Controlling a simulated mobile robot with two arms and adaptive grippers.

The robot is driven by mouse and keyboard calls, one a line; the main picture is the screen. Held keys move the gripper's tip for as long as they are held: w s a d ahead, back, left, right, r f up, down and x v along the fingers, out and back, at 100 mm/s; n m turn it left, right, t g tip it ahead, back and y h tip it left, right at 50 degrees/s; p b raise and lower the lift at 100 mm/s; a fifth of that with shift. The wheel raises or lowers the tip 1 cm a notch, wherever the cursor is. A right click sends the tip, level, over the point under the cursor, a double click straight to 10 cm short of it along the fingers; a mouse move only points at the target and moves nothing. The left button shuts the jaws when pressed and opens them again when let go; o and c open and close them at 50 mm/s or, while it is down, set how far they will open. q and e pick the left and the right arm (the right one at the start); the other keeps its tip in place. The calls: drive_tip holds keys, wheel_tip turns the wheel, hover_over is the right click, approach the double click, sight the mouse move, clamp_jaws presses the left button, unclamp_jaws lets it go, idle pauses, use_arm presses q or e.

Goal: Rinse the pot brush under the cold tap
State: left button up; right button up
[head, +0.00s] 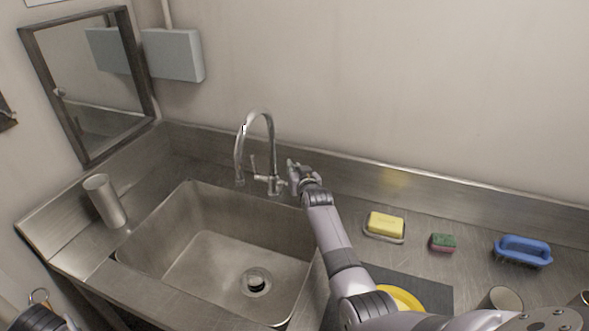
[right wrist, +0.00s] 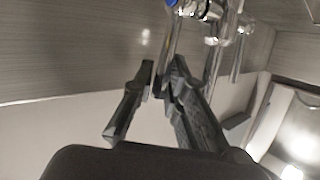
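The curved metal tap (head: 258,145) stands behind the sink (head: 215,254), and no water shows under its spout. My right gripper (head: 294,172) is at the right side of the tap's base. In the right wrist view its fingers (right wrist: 163,68) are apart, with a thin metal tap lever (right wrist: 173,42) at or just beyond their tips; I cannot tell if they touch it. A blue mark (right wrist: 172,3) shows on the tap fitting. A blue brush with bristles (head: 523,249) lies on the counter at the right; I cannot tell whether it is the pot brush. My left gripper is not in view.
A yellow block in a dish (head: 385,227) and a green and red sponge (head: 442,242) lie right of the sink. A yellow round thing (head: 401,298) is partly behind my right arm. A metal cylinder (head: 105,201) stands left of the sink. The basin is empty.

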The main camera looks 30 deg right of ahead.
drive_tip(key=o, duration=0.3)
drive_tip(key=shift+o, duration=0.2)
drive_tip(key=shift+s, duration=0.1)
drive_tip(key=v, duration=1.1)
drive_tip(key=shift+s+r, duration=0.15)
drive_tip(key=shift+s, duration=0.2)
drive_tip(key=shift+a, duration=0.15)
